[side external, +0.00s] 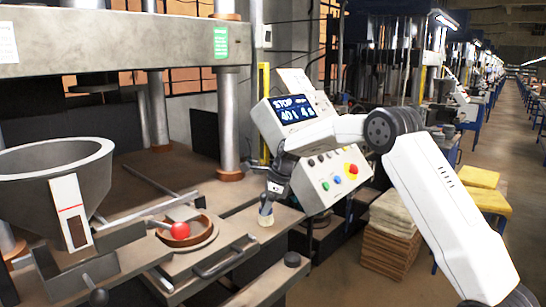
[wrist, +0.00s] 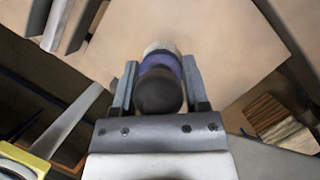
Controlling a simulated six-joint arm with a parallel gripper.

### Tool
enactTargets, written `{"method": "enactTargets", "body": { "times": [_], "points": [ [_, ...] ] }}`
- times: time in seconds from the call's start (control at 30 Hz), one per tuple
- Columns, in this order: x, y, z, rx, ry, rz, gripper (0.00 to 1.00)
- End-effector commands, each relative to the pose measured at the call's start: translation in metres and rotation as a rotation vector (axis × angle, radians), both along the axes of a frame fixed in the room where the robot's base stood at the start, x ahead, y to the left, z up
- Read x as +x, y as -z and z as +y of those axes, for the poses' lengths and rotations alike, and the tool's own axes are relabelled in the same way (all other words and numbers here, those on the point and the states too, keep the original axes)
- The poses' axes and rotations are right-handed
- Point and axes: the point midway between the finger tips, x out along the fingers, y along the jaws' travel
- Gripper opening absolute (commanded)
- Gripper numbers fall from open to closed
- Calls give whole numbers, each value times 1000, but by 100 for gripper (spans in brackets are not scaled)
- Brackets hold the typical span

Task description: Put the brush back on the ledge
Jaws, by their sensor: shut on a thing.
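My gripper (side external: 271,192) points down near the front right of the press table in the side view. It is shut on the brush (side external: 266,212), a small upright thing with a blue part and a pale lower end. In the wrist view the brush (wrist: 160,90) stands between both fingers (wrist: 160,88), its dark round top toward the camera and its pale end beyond. A tan ledge (wrist: 225,40) lies under it; in the side view the ledge (side external: 285,216) shows beside the brush. I cannot tell whether the bristles touch it.
A round brown mould (side external: 207,234) holds a red ball-topped thing (side external: 180,230) to the left. A grey hopper (side external: 50,170) stands further left. A control box (side external: 325,175) with buttons stands close behind my gripper. A steel column (side external: 229,120) rises behind. Stacked cloths (side external: 390,235) are at right.

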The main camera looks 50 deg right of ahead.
Motion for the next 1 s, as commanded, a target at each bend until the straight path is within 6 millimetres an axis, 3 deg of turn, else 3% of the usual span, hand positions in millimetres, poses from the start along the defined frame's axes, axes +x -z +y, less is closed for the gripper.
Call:
{"method": "enactTargets", "body": {
  "times": [0.03, 0.07, 0.17, 0.67, 1.0],
  "points": [
    [0, 2, 0, 1, 0, 1, 0],
    [0, 2, 0, 1, 0, 1, 61],
    [0, 2, 0, 0, 0, 0, 93],
    [-1, -5, -1, 0, 0, -1, 93],
    [-11, -41, -12, -2, 1, -4, 93]
  ]
}}
